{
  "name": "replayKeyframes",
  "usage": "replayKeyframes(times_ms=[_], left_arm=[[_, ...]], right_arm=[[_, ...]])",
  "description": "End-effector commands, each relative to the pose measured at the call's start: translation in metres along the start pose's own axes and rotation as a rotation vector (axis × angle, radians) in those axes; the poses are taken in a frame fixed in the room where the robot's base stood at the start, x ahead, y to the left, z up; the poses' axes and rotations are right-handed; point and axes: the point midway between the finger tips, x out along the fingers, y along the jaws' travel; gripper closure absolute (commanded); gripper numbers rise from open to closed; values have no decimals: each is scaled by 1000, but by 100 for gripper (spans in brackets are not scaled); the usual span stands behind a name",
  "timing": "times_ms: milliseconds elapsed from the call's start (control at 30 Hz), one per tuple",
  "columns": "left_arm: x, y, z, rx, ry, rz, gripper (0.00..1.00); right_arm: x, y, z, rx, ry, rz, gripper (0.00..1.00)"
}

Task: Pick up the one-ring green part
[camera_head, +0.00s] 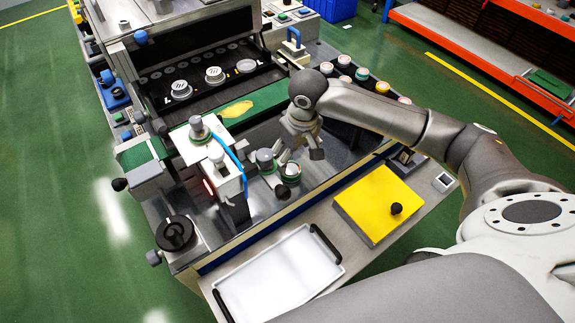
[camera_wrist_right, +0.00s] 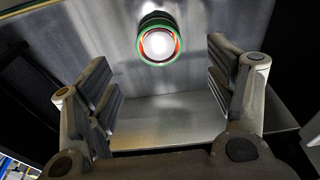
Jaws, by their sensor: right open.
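A round part with a green outer ring, a red-orange inner band and a bright white centre (camera_wrist_right: 158,42) lies on the metal surface in the right wrist view. It shows ahead of my right gripper (camera_wrist_right: 158,92), near the top and between the lines of the two fingers, which are apart with nothing between them. My left gripper is not in view.
Several round parts (camera_head: 343,61) stand in a dark tray behind my right arm. A white machine block (camera_head: 210,165) with a blue tube stands left of the gripper. A yellow box (camera_head: 378,203) and a white tray (camera_head: 278,275) lie on the front ledge.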

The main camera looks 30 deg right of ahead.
Motion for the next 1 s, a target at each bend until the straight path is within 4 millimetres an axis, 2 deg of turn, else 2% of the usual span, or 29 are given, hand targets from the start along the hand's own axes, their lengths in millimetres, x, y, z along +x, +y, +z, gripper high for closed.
replayKeyframes(times_ms=[100, 300, 433, 633, 900, 933, 1000], left_arm=[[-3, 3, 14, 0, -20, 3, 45], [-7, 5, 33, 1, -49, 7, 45], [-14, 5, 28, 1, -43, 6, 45], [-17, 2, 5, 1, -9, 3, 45], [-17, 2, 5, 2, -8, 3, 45], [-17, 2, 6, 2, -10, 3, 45], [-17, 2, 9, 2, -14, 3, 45]], right_arm=[[17, 0, 0, 2, -2, 0, 23], [31, 1, -1, 2, 0, 1, 23], [48, 1, -3, 1, -2, 0, 23], [74, 2, -4, 0, -1, 0, 23], [79, 2, -4, 0, 2, 1, 23], [79, 2, -4, 0, 2, 1, 24], [79, 2, -4, 0, 2, 1, 33]])
